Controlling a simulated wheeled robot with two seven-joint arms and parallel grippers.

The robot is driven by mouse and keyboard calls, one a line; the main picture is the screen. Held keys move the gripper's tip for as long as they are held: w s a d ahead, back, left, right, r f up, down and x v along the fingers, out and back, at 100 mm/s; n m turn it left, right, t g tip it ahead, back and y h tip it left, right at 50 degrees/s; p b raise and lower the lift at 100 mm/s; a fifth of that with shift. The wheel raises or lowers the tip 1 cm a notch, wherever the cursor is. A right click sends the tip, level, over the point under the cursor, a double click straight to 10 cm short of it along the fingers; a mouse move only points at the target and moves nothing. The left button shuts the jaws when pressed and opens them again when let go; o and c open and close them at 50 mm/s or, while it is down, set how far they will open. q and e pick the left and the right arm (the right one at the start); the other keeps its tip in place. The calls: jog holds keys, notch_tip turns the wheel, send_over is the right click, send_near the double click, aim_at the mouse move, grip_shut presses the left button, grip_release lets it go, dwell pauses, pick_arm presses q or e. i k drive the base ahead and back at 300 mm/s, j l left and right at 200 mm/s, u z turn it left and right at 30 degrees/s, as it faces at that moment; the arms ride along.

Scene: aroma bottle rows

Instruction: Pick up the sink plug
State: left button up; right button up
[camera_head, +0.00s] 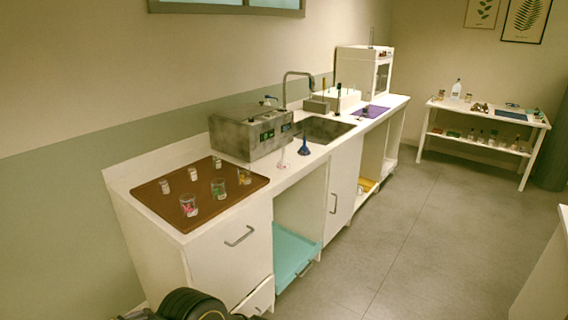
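The sink (326,129) is set into the white counter, with a curved metal faucet (297,80) behind it. I cannot make out a sink plug in the head view; it may be hidden or too small to tell. A dark blue funnel-shaped thing (304,147) stands on the counter at the sink's near left, with a slim whitish thing (282,158) beside it. A dark rounded part of my arm shows at the bottom left edge. Neither gripper's fingers are in view.
A brown tray (160,209) with several small glasses lies at the counter's near end. A grey metal box (249,132) stands left of the sink. A purple mat (370,112) lies beyond it. A white side table (481,114) is far right; the floor between is clear.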

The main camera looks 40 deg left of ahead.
aim_at(339, 84)
jog(key=i+u, duration=0.1)
jog(key=u, duration=0.5)
jog(key=i+l+u, duration=0.15)
jog(key=i+u, duration=0.2)
jog(key=i, duration=0.2)
jog(key=i+l+u, duration=0.5)
jog(key=i+l, duration=0.55)
jog(key=i, duration=0.2)
jog(key=i+l, duration=0.7)
jog(key=i, duration=0.15)
jog(key=u, duration=0.45)
jog(key=i+l+u, duration=0.15)
jog(key=u, duration=0.2)
jog(key=i+l+u, duration=0.1)
jog(key=l+u, duration=0.25)
jog(key=i+l+u, duration=0.1)
jog(key=l+u, duration=0.25)
jog(key=j, duration=0.1)
